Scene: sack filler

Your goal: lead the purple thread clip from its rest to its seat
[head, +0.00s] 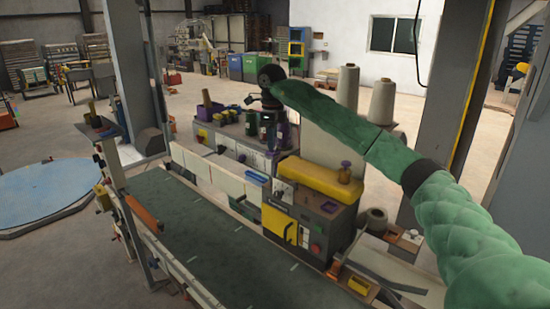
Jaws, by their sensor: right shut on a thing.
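My right arm reaches in from the right across the sewing machine with the yellow cover (320,180). Its dark wrist is bent down, and my right gripper (272,138) hangs beyond the machine's left end, over the cluttered bench. The gripper is small and dark here, shut on what seems to be the purple thread clip (283,131). The clip's outline is hard to tell from the gripper. My left gripper is not in view.
Dark green jars (252,124) and a purple bin (209,109) stand on the bench close to the gripper. Tall thread cones (382,101) stand behind the machine. A dark conveyor belt (215,245) with a pale side rail runs in front. A grey post stands at left.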

